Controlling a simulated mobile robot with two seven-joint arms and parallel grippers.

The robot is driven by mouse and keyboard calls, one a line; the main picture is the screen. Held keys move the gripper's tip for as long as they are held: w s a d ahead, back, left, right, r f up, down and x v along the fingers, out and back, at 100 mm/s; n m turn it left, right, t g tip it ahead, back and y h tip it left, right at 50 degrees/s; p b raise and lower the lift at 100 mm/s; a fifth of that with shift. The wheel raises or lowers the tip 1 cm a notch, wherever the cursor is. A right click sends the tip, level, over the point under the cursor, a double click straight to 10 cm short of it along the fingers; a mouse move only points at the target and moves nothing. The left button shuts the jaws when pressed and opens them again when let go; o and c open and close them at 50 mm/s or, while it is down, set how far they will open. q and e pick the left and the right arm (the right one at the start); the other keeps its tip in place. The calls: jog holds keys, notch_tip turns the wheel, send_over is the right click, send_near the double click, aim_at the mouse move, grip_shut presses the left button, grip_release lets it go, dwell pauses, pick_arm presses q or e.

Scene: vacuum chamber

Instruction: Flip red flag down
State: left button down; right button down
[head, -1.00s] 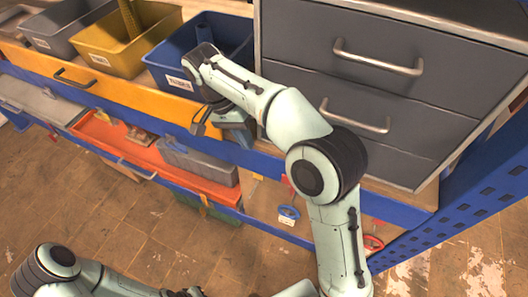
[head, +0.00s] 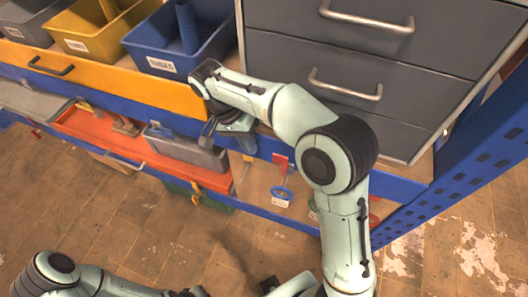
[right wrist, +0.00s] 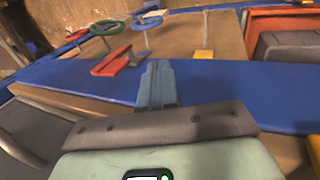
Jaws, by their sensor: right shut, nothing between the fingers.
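The red flag (head: 280,161) is a small flat red piece at the shelf edge, just above the blue valve wheel in the head view. It also shows in the right wrist view (right wrist: 112,62), left of and beyond my fingertips, standing out from the blue beam. My right gripper (head: 247,143) is in front of the shelf's blue beam, left of the flag. In the right wrist view the fingers (right wrist: 158,78) are together and empty, apart from the flag.
A blue valve wheel (right wrist: 147,22), a green wheel (right wrist: 107,27) and a red wheel (right wrist: 78,33) lie near the flag. The grey drawer cabinet (head: 350,50) and blue bin (head: 180,35) stand above. An orange tray (head: 100,135) is lower left. The floor in front is clear.

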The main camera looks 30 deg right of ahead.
aim_at(278, 155)
pick_arm(q)
jog(key=shift+s+f, duration=0.2)
jog(key=shift+f, duration=0.2)
pick_arm(e)
jog(key=shift+s+d+f, duration=0.15)
jog(key=shift+s+d, duration=0.55)
jog(key=shift+s, duration=0.1)
jog(key=shift+s+d+f, duration=0.1)
jog(key=shift+s+d, duration=0.6)
jog(key=shift+s, duration=0.05)
jog(key=shift+b, duration=0.35)
jog(key=shift+s+d+r+t+y+b, duration=0.25)
jog(key=shift+s+d+t+y+b, duration=0.15)
jog(key=shift+s+d+t+b, duration=0.15)
jog(key=shift+s+d+r, duration=0.3)
jog(key=shift+s, duration=0.15)
jog(key=shift+s+d+r, duration=0.25)
jog(key=shift+s+r, duration=0.05)
jog(key=shift+s, duration=0.15)
jog(key=shift+d, duration=0.15)
jog(key=shift+w, duration=0.1)
pick_arm(q)
jog(key=shift+s+f, duration=0.35)
jog(key=shift+f, duration=0.3)
